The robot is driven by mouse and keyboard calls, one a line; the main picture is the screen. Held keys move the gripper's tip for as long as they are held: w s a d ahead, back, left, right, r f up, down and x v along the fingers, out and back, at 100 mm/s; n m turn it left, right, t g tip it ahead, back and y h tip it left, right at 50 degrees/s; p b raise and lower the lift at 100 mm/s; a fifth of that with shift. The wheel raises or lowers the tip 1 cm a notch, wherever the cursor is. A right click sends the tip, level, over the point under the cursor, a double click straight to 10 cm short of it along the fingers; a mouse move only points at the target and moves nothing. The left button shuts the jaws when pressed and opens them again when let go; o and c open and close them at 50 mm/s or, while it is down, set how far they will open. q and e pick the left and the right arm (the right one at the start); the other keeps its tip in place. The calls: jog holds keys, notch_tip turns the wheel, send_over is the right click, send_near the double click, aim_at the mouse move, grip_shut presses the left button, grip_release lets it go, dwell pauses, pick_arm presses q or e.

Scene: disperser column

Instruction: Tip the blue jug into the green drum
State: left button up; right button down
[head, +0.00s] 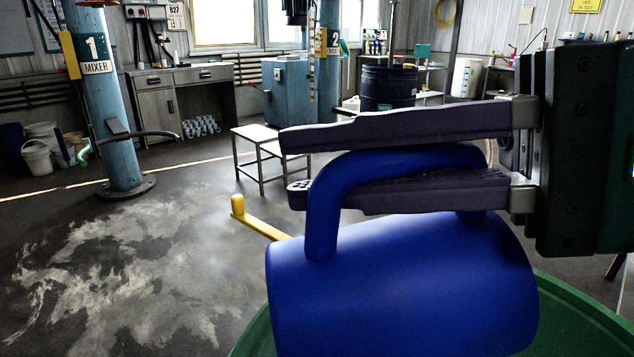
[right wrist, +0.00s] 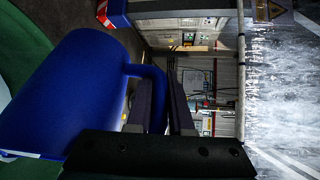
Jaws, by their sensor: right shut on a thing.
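The blue jug (head: 400,285) lies on its side in the air above the green drum (head: 585,325), with its handle (head: 330,195) upward. Its mouth does not show clearly. My right gripper (head: 295,167) comes in from the right and is shut on the handle, one finger above and one below the bar. In the right wrist view the jug (right wrist: 75,90) fills the left side, beside my fingers (right wrist: 160,105), with the green drum (right wrist: 22,45) behind it. Most of the drum is hidden by the jug. My left gripper is not in view.
A yellow bar (head: 262,228) sticks out left of the jug. A small table (head: 258,133) stands behind it. A blue column (head: 100,110) marked 1 MIXER stands at the left, and a dark drum (head: 388,88) stands at the back. The stained floor at the left is clear.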

jog(key=shift+w+d+f+m+t+y+b, duration=0.1)
jog(key=shift+d+m+t+y+b, duration=0.3)
jog(key=shift+y+b, duration=0.75)
jog(key=shift+d+f+m+t+y+b, duration=0.25)
jog(key=shift+d+m+y+b, duration=0.35)
jog(key=shift+b, duration=1.45)
jog(key=shift+r+y+b, duration=0.1)
jog(key=shift+y+b, duration=0.35)
jog(key=shift+b, duration=0.05)
